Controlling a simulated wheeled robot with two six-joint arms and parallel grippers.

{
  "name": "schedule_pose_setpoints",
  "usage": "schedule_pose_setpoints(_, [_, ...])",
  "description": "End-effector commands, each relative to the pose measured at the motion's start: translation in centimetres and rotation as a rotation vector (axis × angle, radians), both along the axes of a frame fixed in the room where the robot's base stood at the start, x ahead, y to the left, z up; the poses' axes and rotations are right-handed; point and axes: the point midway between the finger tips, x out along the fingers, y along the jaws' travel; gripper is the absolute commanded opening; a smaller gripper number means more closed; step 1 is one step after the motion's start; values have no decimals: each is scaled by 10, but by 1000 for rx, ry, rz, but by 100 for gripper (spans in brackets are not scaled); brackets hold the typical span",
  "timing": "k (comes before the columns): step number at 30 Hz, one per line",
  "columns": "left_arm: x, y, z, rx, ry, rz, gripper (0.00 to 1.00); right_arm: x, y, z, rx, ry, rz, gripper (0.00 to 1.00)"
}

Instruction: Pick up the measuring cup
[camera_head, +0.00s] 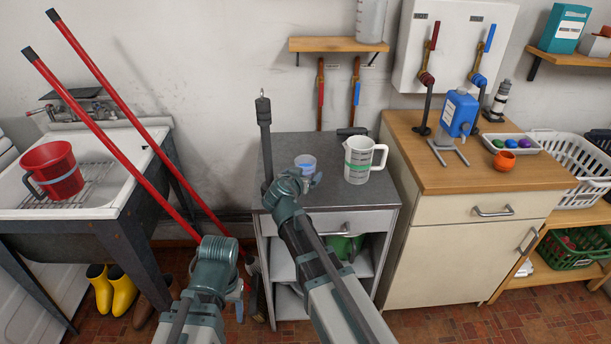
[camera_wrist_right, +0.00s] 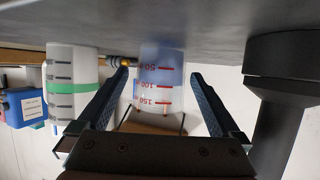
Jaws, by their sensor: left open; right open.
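A small clear cup with a blue tint (camera_head: 305,162) stands on the grey cabinet top (camera_head: 272,146). In the right wrist view, which is upside down, the cup (camera_wrist_right: 162,75) shows red measuring marks. My right gripper (camera_head: 314,181) is open just in front of it. In the wrist view the open fingers (camera_wrist_right: 161,78) appear on either side of the cup, with gaps between. A larger white measuring jug (camera_head: 360,162) with a handle and green band stands to the right. My left gripper (camera_head: 239,295) is low at the front left, away from the cup; its fingers are barely visible.
A dark post (camera_head: 264,135) with a ring on top stands left of the cup, close beside the right gripper in the wrist view (camera_wrist_right: 285,85). A wooden-topped cabinet (camera_head: 425,170) rises at the right. Two red poles (camera_head: 110,130) lean across the sink at left.

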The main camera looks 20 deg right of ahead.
Motion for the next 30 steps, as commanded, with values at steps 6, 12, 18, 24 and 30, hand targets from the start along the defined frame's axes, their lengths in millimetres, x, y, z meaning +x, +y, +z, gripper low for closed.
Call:
schedule_pose_setpoints(6, [0, 0, -12, 0, 0, 0, 62, 24, -13, -12, 0, -1, 0, 100])
schedule_pose_setpoints(12, [0, 0, -11, 0, 0, 0, 62, 23, -13, -11, 0, 0, 1, 100])
schedule_pose_setpoints(18, [0, 0, -11, 0, 0, 0, 62, 23, -13, -11, 0, 0, 0, 64])
schedule_pose_setpoints(24, [0, 0, -11, 0, 0, 0, 62, 23, -12, -11, 0, 0, 0, 28])
schedule_pose_setpoints(30, [0, 0, -11, 0, 0, 0, 62, 23, -12, -11, 0, 0, 0, 12])
